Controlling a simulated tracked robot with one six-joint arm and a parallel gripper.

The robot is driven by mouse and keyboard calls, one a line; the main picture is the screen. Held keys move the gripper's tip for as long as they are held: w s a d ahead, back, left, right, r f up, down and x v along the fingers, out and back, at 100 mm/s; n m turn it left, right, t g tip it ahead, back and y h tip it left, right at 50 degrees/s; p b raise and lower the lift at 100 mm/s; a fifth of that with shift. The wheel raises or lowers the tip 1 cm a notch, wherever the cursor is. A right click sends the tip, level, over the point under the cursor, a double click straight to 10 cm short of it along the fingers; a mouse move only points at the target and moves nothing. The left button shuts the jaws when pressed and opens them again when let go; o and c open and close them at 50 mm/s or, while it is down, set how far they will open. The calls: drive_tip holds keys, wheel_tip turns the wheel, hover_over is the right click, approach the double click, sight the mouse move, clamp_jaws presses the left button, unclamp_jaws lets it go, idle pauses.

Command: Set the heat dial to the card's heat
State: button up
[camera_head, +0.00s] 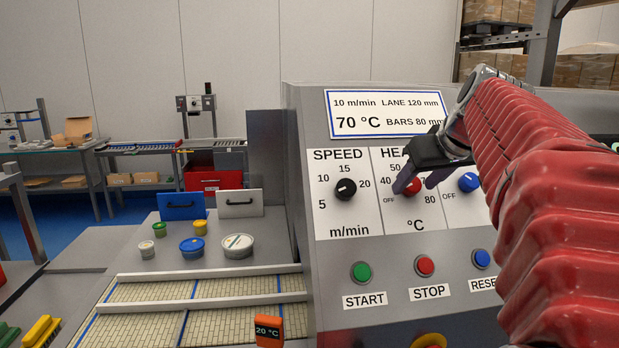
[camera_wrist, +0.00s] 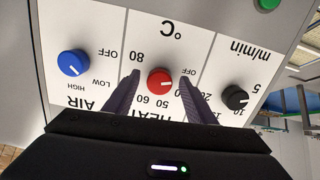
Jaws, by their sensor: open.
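The card (camera_head: 388,113) on the panel reads 70 °C, 10 m/min, lane 120 mm and bars 80 mm. The red heat dial (camera_head: 411,188) sits on the white HEAT scale, which runs from OFF round to 80. It also shows in the wrist view (camera_wrist: 159,80), where the scale is upside down. Its white mark points right there, to the OFF and 40 side; a finger hides the exact number. My gripper (camera_head: 416,183) is open, with one finger on each side of the dial. In the wrist view the fingers (camera_wrist: 160,76) show gaps beside it.
The black speed dial (camera_head: 345,189) and blue air dial (camera_head: 468,182) flank the heat dial closely. Start (camera_head: 361,272), stop (camera_head: 425,266) and reset (camera_head: 482,259) buttons lie below. An orange display (camera_head: 268,331) reads 20 °C by the belt. Several tubs stand at left.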

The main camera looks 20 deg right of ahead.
drive_tip(key=shift+w+f, duration=0.1)
drive_tip(key=shift+f, duration=0.05)
drive_tip(key=c, duration=1)
